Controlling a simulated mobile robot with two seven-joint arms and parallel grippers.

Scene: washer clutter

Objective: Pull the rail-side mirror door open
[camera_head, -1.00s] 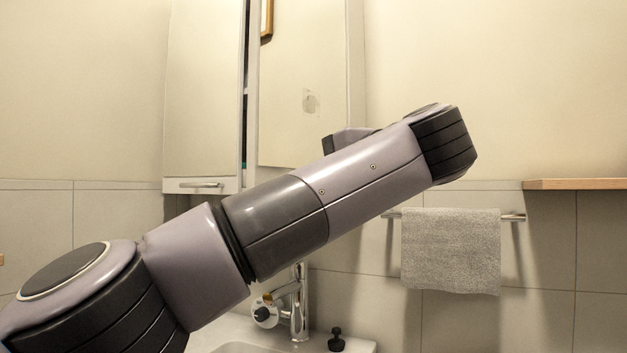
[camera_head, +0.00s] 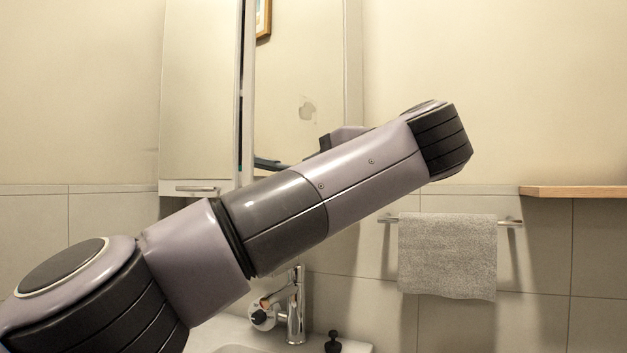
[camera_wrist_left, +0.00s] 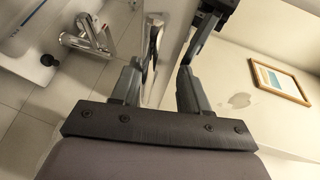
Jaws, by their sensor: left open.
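The rail-side mirror door (camera_head: 290,75) is the right mirror panel of the wall cabinet, on the towel rail's side. A narrow dark gap shows along its left edge in the head view. In the left wrist view my left gripper (camera_wrist_left: 172,45) is open. A pale panel edge (camera_wrist_left: 172,38) lies between its fingers, with the mirror surface (camera_wrist_left: 240,60) to the right. I cannot tell whether either finger touches the door. My right gripper is in neither view.
Below are the tap (camera_head: 296,305) and basin (camera_head: 225,345). A towel (camera_head: 447,255) hangs from a rail (camera_head: 510,222) at right, below a wooden shelf (camera_head: 575,191).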

